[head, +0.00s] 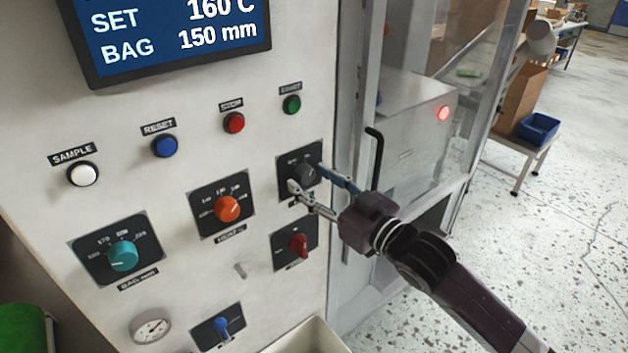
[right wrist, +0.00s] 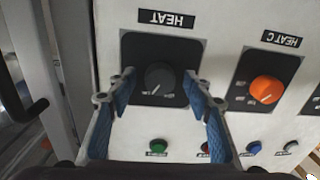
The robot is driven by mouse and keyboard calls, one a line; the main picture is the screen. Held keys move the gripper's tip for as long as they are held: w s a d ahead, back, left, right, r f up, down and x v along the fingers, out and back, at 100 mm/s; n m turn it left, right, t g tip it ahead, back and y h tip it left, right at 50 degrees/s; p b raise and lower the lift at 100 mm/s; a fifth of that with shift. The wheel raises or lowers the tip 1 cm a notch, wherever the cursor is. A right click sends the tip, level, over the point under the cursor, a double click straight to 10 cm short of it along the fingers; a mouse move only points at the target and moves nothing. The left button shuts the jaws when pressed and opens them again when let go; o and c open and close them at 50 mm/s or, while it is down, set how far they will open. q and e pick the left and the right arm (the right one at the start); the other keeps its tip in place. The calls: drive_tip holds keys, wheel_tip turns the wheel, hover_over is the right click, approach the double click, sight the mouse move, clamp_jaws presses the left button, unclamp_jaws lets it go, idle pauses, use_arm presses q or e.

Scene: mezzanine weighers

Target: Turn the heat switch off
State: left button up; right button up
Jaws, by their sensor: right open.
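The heat switch (head: 305,173) is a dark grey round knob on a black plate, on the right side of the control panel. In the right wrist view the knob (right wrist: 159,78) sits under a HEAT label, with a pale pointer line on its face. My right gripper (head: 308,183) is open at the knob, one finger on each side of it. In the right wrist view the blue finger pads (right wrist: 165,97) flank the knob, with gaps visible on both sides. The pointer's marked setting is too small to read. My left gripper is not in view.
An orange heat dial (head: 228,208) is left of the switch, and a red rotary switch (head: 297,245) is below it. A green button (head: 291,104) is above. A black door handle (head: 376,160) stands close on the right, near my right gripper.

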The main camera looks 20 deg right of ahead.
drive_tip(key=c, duration=1.1)
drive_tip(key=shift+c, duration=0.2)
drive_tip(key=shift+n, duration=0.4)
drive_tip(key=shift+r+n+p, duration=0.15)
drive_tip(key=shift+n+p, duration=0.55)
drive_tip(key=shift+n, duration=0.3)
drive_tip(key=n+p, duration=0.1)
drive_tip(key=n, duration=0.2)
drive_tip(key=shift+d+n, duration=0.1)
drive_tip(key=shift+n, duration=0.2)
drive_tip(key=n+p, duration=0.2)
drive_tip(key=n, duration=0.3)
drive_tip(key=shift+h, duration=0.3)
drive_tip(key=shift+n, duration=0.3)
